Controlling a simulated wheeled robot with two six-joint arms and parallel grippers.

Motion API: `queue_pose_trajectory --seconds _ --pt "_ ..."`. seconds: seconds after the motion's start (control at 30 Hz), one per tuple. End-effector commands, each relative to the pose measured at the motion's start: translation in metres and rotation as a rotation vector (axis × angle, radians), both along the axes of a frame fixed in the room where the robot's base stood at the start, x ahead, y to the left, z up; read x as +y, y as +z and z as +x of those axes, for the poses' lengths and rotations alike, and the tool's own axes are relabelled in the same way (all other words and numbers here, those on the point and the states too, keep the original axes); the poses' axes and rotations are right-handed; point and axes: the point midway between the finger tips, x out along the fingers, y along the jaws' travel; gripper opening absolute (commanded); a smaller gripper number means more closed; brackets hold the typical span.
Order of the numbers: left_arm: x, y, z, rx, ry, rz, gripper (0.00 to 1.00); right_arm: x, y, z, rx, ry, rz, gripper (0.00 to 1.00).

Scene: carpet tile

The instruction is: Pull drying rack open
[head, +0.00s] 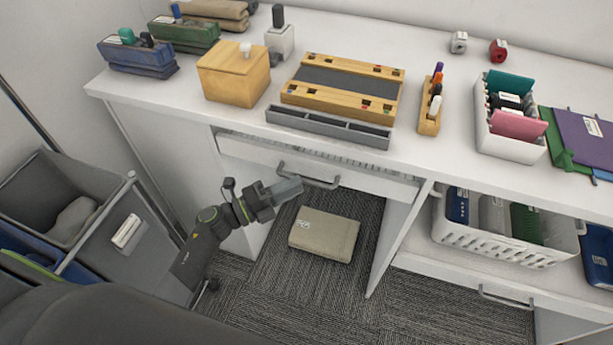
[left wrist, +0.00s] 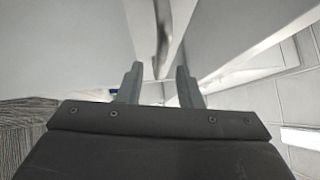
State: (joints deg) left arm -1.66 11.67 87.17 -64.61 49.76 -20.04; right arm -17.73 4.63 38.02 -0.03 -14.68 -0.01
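I see no thing that is plainly a drying rack. Under the white desk is a shallow white drawer (head: 245,151) with a grey bar handle (head: 325,184). My left gripper (head: 290,188) is at the left part of this handle. In the left wrist view the two fingers of my left gripper (left wrist: 158,85) stand apart with nothing clamped between them. The curved handle (left wrist: 162,40) shows ahead of the gap between the fingertips. I cannot tell if the fingers touch it. My right gripper is not in view.
A beige box (head: 325,234) lies on the carpet below the drawer. A grey bin cart (head: 125,225) stands at the left. A white basket (head: 505,243) sits on the right shelf. The desktop holds a wooden organizer (head: 345,82) and a wooden box (head: 232,75).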

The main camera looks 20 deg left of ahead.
Motion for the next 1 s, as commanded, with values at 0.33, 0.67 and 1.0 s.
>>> queue_pose_trajectory --seconds 0.33,0.67,1.0 --pt "-0.029 0.005 0.026 0.001 0.001 -0.001 0.33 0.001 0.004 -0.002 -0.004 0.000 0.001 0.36" --pt "-0.030 0.005 0.027 0.001 0.001 0.000 0.29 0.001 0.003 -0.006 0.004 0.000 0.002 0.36" --pt "-0.030 0.005 0.027 0.001 0.001 0.000 0.00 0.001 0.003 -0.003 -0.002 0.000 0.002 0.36"
